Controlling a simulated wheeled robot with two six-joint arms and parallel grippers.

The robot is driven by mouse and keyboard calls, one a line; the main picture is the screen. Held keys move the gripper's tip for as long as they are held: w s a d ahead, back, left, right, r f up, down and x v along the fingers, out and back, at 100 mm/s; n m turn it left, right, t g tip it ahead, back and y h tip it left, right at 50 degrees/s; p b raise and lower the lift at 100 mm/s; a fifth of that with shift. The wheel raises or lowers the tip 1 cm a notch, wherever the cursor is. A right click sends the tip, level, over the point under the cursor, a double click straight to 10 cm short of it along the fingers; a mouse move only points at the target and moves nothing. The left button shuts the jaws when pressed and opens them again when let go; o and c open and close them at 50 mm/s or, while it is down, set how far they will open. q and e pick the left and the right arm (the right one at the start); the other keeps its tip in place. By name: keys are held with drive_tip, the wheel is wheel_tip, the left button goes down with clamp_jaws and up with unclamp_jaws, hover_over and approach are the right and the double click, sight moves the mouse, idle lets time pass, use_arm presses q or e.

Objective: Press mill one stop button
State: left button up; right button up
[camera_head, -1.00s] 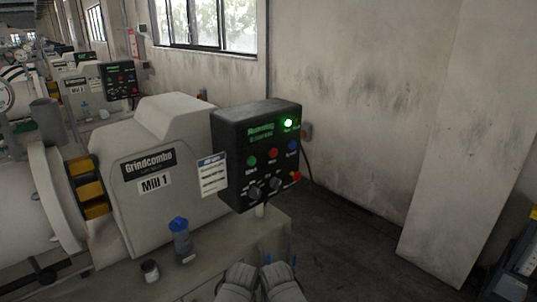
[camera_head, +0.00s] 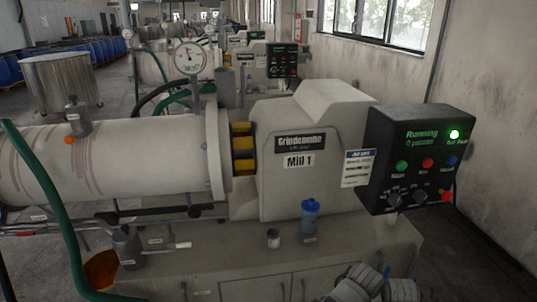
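The Mill 1 control box (camera_head: 412,150) is black and hangs at the right end of the mill (camera_head: 312,160), which is labelled "Mill 1". Its display reads "Running" and a green lamp (camera_head: 454,134) is lit. Below are a green button (camera_head: 402,166), a red button (camera_head: 427,163) and a blue button (camera_head: 452,161); their small labels are not legible. A red knob (camera_head: 447,196) sits at the lower right corner.
A green hose (camera_head: 58,215) hangs at the left. A second mill's control box (camera_head: 282,60) is farther back. Floor right of the box is clear.

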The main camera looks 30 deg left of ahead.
drive_tip(key=shift+c, duration=0.3)
clamp_jaws()
idle(1.6)
